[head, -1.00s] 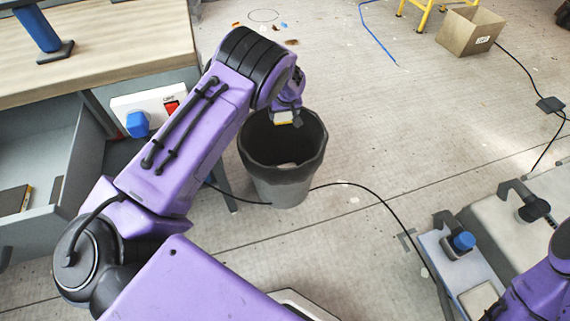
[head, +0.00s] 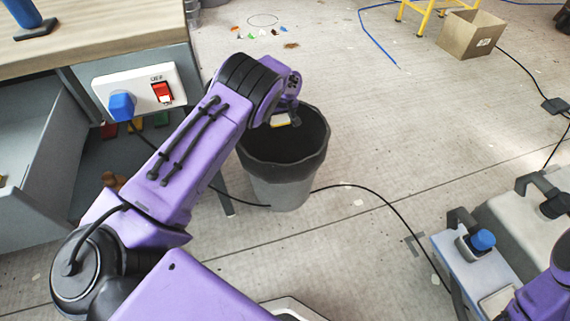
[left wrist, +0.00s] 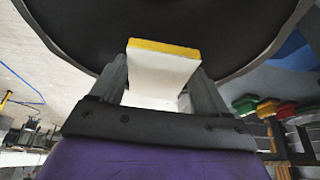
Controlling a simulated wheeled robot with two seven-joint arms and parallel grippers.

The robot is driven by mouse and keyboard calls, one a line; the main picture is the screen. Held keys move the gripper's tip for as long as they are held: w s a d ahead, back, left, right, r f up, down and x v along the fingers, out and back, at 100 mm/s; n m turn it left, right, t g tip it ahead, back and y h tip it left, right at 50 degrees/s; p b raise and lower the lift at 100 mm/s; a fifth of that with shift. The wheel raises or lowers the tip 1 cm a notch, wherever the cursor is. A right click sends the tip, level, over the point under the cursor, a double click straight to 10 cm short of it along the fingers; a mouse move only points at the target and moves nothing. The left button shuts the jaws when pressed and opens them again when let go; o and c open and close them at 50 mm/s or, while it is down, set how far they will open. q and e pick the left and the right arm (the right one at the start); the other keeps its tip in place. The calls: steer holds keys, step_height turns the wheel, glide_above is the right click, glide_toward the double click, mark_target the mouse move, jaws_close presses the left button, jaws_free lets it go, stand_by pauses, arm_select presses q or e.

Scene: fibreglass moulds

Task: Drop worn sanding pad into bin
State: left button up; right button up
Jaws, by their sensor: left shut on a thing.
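The worn sanding pad is a pale block with a yellow face; it shows in the left wrist view (left wrist: 165,65) and, small, in the head view (head: 280,122). My left gripper (left wrist: 155,88) is shut on it, with a finger on each side. In the head view this gripper (head: 284,117) is over the mouth of the bin, near its far left rim. The bin (head: 283,192) is grey with a dark liner folded over its rim and stands on the floor. Its dark inside (left wrist: 225,25) shows behind the pad in the wrist view. My right gripper is out of view.
A wooden-topped workbench (head: 120,28) with a socket box (head: 143,88) and blue plug stands left of the bin. A black cable (head: 365,190) runs along the floor past the bin. A cardboard box (head: 470,35) stands at the back right. Open floor lies right of the bin.

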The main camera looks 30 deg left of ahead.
arm_select(q)
steer(key=o, duration=1)
steer(key=p+v, duration=0.2)
steer(key=v, duration=0.8)
steer(key=shift+r, duration=0.25)
steer(key=shift+s, duration=0.1)
